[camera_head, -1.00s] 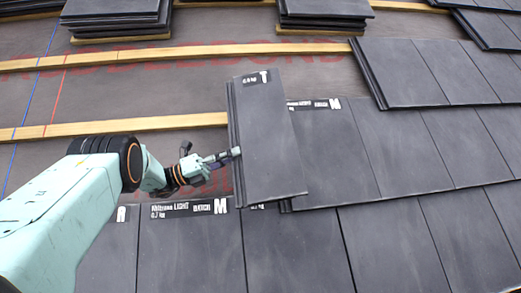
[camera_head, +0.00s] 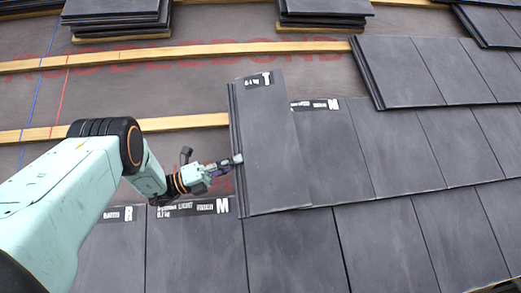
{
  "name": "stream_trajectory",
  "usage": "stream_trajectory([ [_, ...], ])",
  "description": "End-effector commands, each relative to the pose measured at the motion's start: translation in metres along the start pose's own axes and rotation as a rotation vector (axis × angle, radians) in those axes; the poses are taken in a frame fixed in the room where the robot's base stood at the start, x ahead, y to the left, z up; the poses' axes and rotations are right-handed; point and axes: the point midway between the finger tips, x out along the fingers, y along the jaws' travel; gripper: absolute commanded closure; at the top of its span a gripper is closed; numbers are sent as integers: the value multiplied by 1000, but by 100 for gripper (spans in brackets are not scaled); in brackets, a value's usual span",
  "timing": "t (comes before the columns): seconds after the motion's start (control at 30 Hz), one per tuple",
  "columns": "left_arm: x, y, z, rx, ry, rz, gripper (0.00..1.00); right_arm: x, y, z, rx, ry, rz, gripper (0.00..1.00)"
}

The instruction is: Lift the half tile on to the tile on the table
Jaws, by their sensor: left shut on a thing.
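A narrow dark grey half tile (camera_head: 268,150) with a "T" label at its top lies over the left end of the middle tile row. Its right edge is beside or over a tile marked "M" (camera_head: 335,150); I cannot tell if it rests fully. Its lower end is over the top of the lower tile row. My left gripper (camera_head: 232,161) is shut on the half tile's left edge. My right gripper is not in view. No table shows; the tiles are on a sloping roof.
Wooden battens (camera_head: 180,57) cross the grey underlay (camera_head: 150,85). Tile stacks (camera_head: 115,15) and (camera_head: 325,10) stand at the top. Lower tiles (camera_head: 190,255) lie along the bottom, and more laid tiles (camera_head: 430,70) are at right. Bare underlay is left of the half tile.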

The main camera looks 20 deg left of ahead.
Motion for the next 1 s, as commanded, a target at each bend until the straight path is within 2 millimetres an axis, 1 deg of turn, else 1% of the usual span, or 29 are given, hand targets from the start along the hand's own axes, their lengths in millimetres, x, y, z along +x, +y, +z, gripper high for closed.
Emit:
stream_trajectory([
  [0.03,2,-6,0,0,-1,-3,100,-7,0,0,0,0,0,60],
  [0.1,2,-10,-2,0,-1,-4,100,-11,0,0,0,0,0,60],
  [1.0,7,-58,-36,1,-2,-3,100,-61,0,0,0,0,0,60],
])
